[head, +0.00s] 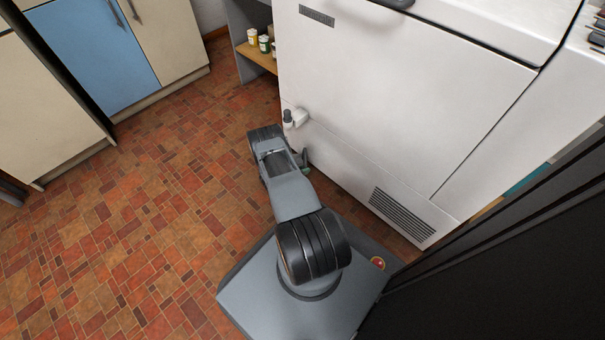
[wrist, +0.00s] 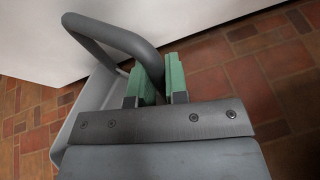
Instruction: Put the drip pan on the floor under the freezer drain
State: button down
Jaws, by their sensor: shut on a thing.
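The grey drip pan (wrist: 91,98) shows in the wrist view, with a thick looped handle (wrist: 110,34) rising from it. My gripper (wrist: 159,82), with green finger pads, is shut on that handle. The pan is beside the white freezer front and partly hidden by my gripper; I cannot tell whether it touches the floor. In the head view the white freezer (head: 390,90) stands at the right, with its drain spout (head: 300,117) low on its left side. My gripper (head: 304,160) is low against the freezer just below the spout; my arm hides the pan there.
The tiled floor (head: 130,220) is clear on the left. Cabinets with a blue door (head: 85,50) stand at the upper left. A shelf (head: 258,55) with small jars is left of the freezer. A dark panel (head: 500,260) is at the lower right.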

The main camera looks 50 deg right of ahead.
jog(key=shift+f, duration=0.6)
jog(key=shift+f, duration=0.15)
jog(key=c, duration=1.1)
grip_release()
